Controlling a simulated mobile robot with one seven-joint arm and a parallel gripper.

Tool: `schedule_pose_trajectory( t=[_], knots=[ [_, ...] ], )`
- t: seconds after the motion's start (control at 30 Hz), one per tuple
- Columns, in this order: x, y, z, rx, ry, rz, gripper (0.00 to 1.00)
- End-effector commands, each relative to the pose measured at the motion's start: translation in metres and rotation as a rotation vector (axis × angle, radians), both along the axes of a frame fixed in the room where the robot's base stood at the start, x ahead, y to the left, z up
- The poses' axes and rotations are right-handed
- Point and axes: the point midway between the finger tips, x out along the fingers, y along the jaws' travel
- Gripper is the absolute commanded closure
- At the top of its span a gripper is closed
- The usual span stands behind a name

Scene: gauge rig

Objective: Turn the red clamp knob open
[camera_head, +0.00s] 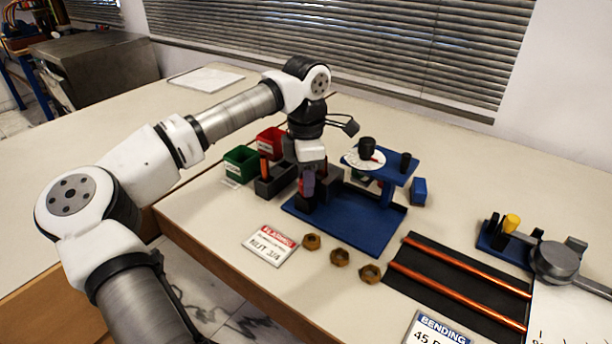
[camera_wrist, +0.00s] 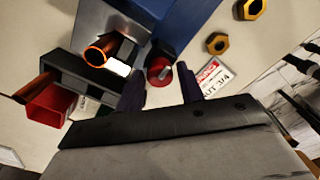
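The red clamp knob (camera_wrist: 160,72) shows in the wrist view as a round red knob with a dark centre, beside the grey clamp block (camera_wrist: 110,22) on the blue rig (camera_wrist: 185,22). My gripper (camera_wrist: 161,78) is open, with one dark finger on each side of the knob in the picture. I see no finger touching it, and I cannot tell the depth between them. In the head view my gripper (camera_head: 308,184) is low over the left end of the blue base plate (camera_head: 345,222), and it hides the knob. A copper tube end (camera_wrist: 101,49) shows at the clamp block.
A dark grey holder (camera_head: 272,184) and green (camera_head: 240,162) and red (camera_head: 270,141) bins stand left of my gripper. A white dial (camera_head: 363,159) is on the rig's raised blue platform. A sign (camera_head: 270,245) and brass nuts (camera_head: 340,257) lie in front. Copper tubes (camera_head: 450,267) lie at right.

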Motion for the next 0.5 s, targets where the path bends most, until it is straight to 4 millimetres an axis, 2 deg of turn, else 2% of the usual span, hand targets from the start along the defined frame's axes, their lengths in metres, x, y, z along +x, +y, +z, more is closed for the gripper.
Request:
schedule_pose_trajectory(
  t=[0.17, 0.4, 0.43, 0.5],
  knots=[
    [0.0, 0.0, 0.0, 0.0, 0.0, 0.0, 0.62],
    [-0.0001, 0.0, 0.0002, 0.0, 0.0, 0.0, 0.91],
    [-0.0001, 0.0, 0.0002, 0.0, 0.0, 0.0, 0.94],
    [-0.0002, 0.0, 0.0002, 0.0, 0.0, 0.0, 0.94]
  ],
)
